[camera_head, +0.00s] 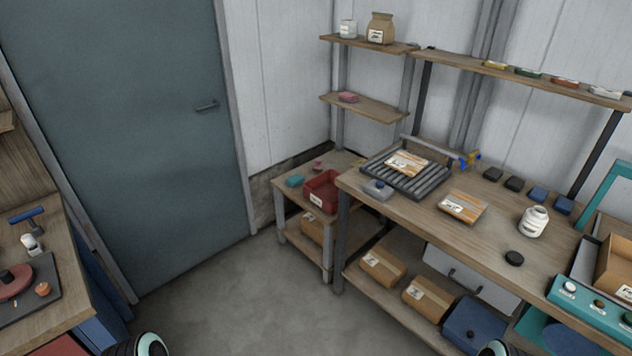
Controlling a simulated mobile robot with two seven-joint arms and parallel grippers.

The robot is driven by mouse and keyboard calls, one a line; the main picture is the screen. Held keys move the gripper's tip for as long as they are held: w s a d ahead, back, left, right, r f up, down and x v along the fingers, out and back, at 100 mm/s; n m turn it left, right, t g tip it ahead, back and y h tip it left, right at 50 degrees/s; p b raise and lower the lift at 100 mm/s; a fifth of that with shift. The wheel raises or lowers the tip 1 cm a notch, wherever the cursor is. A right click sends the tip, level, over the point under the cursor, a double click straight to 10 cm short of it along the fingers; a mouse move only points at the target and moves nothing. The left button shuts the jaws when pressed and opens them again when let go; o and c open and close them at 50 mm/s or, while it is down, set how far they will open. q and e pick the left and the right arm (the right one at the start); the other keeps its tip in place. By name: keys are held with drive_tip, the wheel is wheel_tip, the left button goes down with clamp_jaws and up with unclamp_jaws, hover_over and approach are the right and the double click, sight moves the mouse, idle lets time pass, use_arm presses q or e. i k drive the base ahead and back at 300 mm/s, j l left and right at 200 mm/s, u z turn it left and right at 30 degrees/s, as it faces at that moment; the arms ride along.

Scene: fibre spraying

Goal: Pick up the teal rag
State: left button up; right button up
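A small teal folded item (295,181), which looks like the teal rag, lies on top of the low wooden side table (350,158) in the corner. It is left of a red bin (323,192) and appears slightly apart from it. A small pink-red item (318,166) lies just behind. Nothing covers the teal item. Only rounded dark parts of my arms show at the bottom edge, left and right of centre. Neither gripper shows.
A long workbench (480,230) on the right holds a roller rack (407,170), a white bottle (533,221) and dark blocks. Cardboard boxes (383,265) sit on its lower shelf. Another bench (62,265) stands left. The floor (245,290) between is clear, before a closed door (130,120).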

sight(295, 179)
drive_tip(key=i+j+z, duration=0.1)
drive_tip(key=z, duration=0.3)
drive_tip(key=i+j+z, duration=0.2)
drive_tip(key=z, duration=0.2)
drive_tip(key=i+j+z, duration=0.1)
drive_tip(key=z, duration=0.3)
drive_tip(key=i+j+z, duration=0.25)
drive_tip(key=j, duration=0.3)
drive_tip(key=j+z, duration=0.2)
drive_tip(key=j, duration=0.35)
drive_tip(key=i+j+z, duration=0.15)
drive_tip(key=j, duration=0.9)
drive_tip(key=j+z, duration=0.15)
drive_tip(key=j, duration=0.9)
drive_tip(key=i+j, duration=0.1)
drive_tip(key=j, duration=0.65)
drive_tip(key=i+j, duration=0.15)
drive_tip(key=j, duration=0.2)
drive_tip(key=i+j, duration=0.35)
drive_tip(key=j, duration=0.1)
